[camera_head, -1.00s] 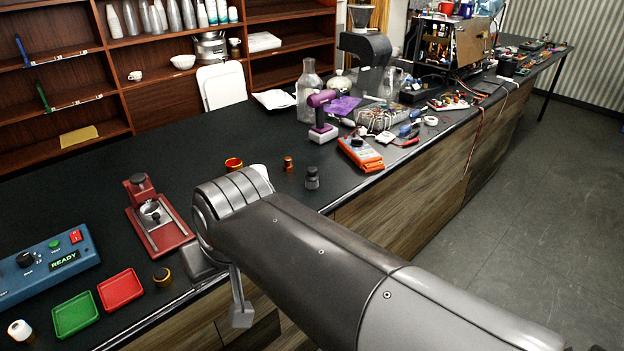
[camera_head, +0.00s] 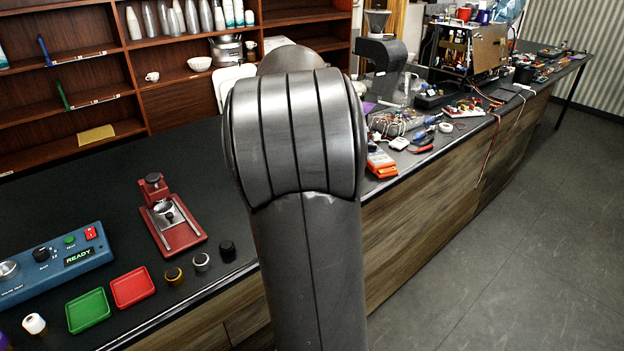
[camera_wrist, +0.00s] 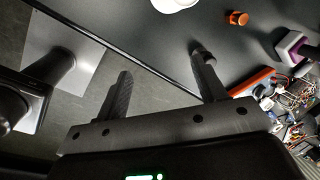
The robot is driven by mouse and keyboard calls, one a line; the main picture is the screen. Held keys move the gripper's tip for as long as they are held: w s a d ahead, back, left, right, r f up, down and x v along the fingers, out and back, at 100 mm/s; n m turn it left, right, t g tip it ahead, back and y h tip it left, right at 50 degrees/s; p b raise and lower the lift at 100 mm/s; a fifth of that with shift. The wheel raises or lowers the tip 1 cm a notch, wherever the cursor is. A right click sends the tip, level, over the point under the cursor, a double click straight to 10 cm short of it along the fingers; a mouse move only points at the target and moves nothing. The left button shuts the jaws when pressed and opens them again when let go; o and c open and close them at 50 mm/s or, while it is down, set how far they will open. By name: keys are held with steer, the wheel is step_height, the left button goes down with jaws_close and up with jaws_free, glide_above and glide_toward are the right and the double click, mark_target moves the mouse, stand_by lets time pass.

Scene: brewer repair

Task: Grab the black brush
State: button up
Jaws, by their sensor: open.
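In the wrist view my gripper (camera_wrist: 160,66) is open, with its two dark fingers apart and nothing held between them. A small dark round-topped item (camera_wrist: 204,51), likely the black brush, shows at the tip of the right finger near the counter edge. The finger partly covers it, and I cannot tell if they touch. In the head view my raised arm hides my gripper and that part of the counter.
An orange cylinder (camera_wrist: 238,18) and a white item (camera_wrist: 175,3) are on the counter (camera_wrist: 130,22). An orange meter (camera_head: 380,163) lies to the right. Gold (camera_head: 173,275), silver (camera_head: 201,261) and black (camera_head: 228,250) knob-like pieces stand near the front edge.

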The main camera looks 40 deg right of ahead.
steer(key=w+d+f+m+g+h, duration=0.1)
steer(key=w+d+f+m, duration=0.1)
steer(key=d+f+m, duration=0.3)
steer(key=w+d+m+g, duration=0.1)
steer(key=w+d+m, duration=0.15)
steer(key=d, duration=0.55)
steer(key=shift+m, duration=0.55)
steer(key=f, duration=0.3)
steer(key=d+f, duration=0.1)
steer(key=f, duration=0.6)
steer(key=shift+d+f, duration=0.35)
steer(key=shift+d, duration=0.05)
steer(key=shift+h, duration=0.3)
steer(key=c, duration=1.1)
steer(key=shift+r, duration=0.1)
